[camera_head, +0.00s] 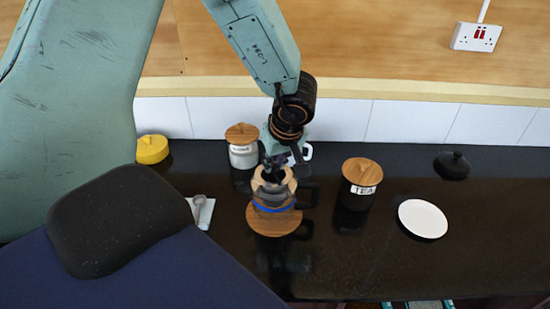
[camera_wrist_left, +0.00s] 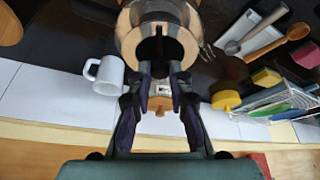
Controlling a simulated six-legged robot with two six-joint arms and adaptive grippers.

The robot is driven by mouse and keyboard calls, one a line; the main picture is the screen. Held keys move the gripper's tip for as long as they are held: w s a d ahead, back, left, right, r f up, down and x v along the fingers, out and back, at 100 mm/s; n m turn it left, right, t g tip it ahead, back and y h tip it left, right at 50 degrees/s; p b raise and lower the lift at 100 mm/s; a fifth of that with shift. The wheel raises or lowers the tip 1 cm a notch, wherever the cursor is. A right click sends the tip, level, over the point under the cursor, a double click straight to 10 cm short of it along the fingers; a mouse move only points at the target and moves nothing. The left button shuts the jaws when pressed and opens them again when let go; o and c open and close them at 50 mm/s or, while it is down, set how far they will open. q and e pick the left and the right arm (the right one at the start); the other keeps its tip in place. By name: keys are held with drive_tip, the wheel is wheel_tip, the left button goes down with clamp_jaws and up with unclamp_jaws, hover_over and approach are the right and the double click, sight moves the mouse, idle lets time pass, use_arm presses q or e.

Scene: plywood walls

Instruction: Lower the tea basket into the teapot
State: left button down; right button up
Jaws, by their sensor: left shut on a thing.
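My left gripper (camera_head: 273,168) points down over the teapot (camera_head: 273,200), which stands on a round wooden board (camera_head: 274,222) on the dark counter. The gripper is shut on the tea basket (camera_head: 272,187), a small round piece directly at the teapot's mouth. In the left wrist view, the fingers (camera_wrist_left: 160,88) close at the basket's near side, and the teapot's shiny rim (camera_wrist_left: 128,38) surrounds it. How deep the basket sits is hidden by the fingers. A black knobbed lid (camera_head: 452,165) lies at the right. My right gripper is not seen.
A white wooden-lidded canister (camera_head: 243,148) and a white mug (camera_wrist_left: 105,77) stand behind the teapot. A black TEA canister (camera_head: 358,184) and a white plate (camera_head: 423,219) are to the right. A yellow pot (camera_head: 152,149) and a spoon on a rest (camera_head: 200,210) are left.

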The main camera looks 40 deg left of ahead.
sight(275, 171)
use_arm(q)
drive_tip(key=shift+f, duration=0.15)
idle(0.4)
drive_tip(key=shift+f+b, duration=0.45)
drive_tip(key=shift+f, duration=0.9)
drive_tip(key=c, duration=1.2)
unclamp_jaws()
drive_tip(key=shift+o, duration=0.5)
drive_tip(key=o, duration=0.3)
drive_tip(key=shift+o, duration=0.2)
drive_tip(key=shift+p, duration=0.35)
